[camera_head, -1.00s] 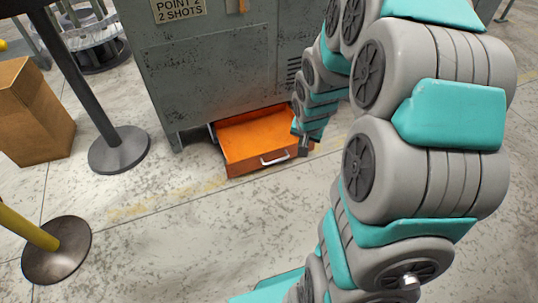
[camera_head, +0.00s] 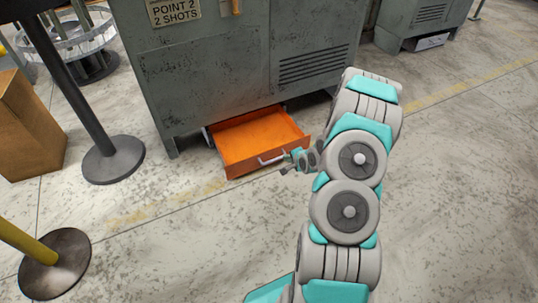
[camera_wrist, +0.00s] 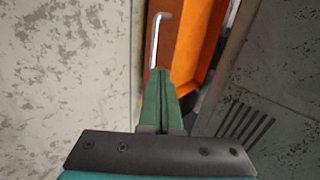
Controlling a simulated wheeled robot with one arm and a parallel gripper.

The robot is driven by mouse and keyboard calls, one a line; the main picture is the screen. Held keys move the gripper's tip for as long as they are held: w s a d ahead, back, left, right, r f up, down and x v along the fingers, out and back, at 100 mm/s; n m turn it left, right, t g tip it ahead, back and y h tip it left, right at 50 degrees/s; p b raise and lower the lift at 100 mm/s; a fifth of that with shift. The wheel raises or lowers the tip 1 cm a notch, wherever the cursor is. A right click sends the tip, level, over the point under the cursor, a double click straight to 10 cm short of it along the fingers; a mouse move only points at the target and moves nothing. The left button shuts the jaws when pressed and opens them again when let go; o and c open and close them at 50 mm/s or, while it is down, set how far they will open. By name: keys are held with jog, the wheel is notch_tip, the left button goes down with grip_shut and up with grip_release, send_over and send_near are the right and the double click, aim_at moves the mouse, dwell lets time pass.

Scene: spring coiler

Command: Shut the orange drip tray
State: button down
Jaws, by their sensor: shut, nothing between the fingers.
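The orange drip tray (camera_head: 250,138) stands pulled out from the bottom of the grey machine, low over the floor. Its front carries a pale bar handle (camera_head: 271,159). In the wrist view the tray (camera_wrist: 196,40) is at the top, with the handle (camera_wrist: 156,38) at its left. My gripper (camera_head: 285,171) is at the right part of the tray's front, close to the handle's right end. In the wrist view my gripper (camera_wrist: 164,78) has its green fingers together and empty, pointing at the tray front. I cannot tell whether the fingertips touch it.
The grey machine (camera_head: 225,75) rises above and behind the tray. A dark post base (camera_head: 113,160) and a cardboard box (camera_head: 28,130) stand to the left. A yellow post (camera_head: 25,240) is at lower left. The floor before the tray is clear.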

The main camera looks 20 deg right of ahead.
jog(key=f, duration=0.1)
send_near(271, 151)
notch_tip(271, 151, down, 4)
jog(key=w, duration=0.3)
jog(key=shift+a, duration=0.15)
jog(key=shift+w, duration=0.55)
